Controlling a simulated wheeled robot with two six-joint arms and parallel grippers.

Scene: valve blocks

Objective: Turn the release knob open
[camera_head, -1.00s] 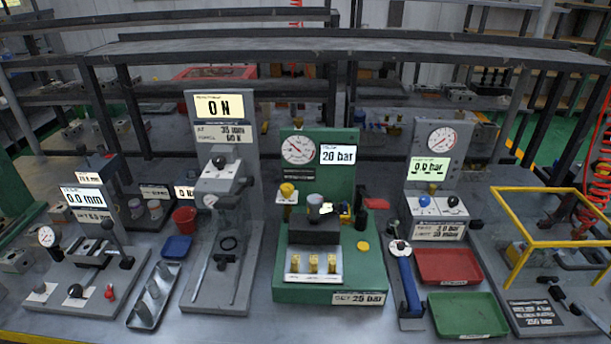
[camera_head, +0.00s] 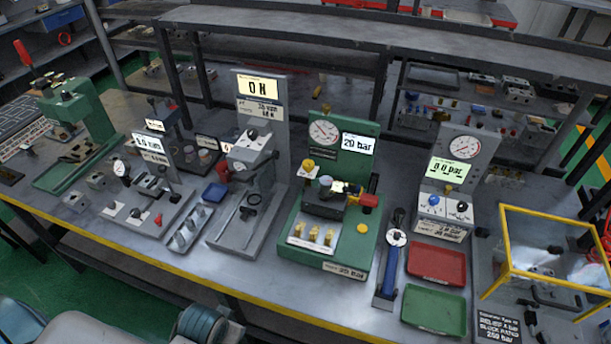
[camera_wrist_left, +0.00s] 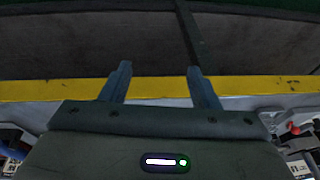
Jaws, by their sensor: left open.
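No label I can read marks the release knob. On the grey 0.0 bar station (camera_head: 450,185) in the head view are a blue knob (camera_head: 434,200) and a black knob (camera_head: 462,206). The green 20 bar station (camera_head: 318,258) has a yellow knob (camera_head: 308,166), a yellow disc (camera_head: 362,228) and a red-ended handle (camera_head: 370,200). In the left wrist view my left gripper (camera_wrist_left: 157,82) is open and empty, its two fingers wide apart near the yellow bench edge (camera_wrist_left: 150,89). It touches no knob. My right gripper is in neither view.
A blue-based lever tool (camera_head: 391,262), a red tray (camera_head: 436,263) and a green tray (camera_head: 434,311) lie right of the green station. A yellow frame guard (camera_head: 545,225) stands at the far right. Shelves rise behind.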

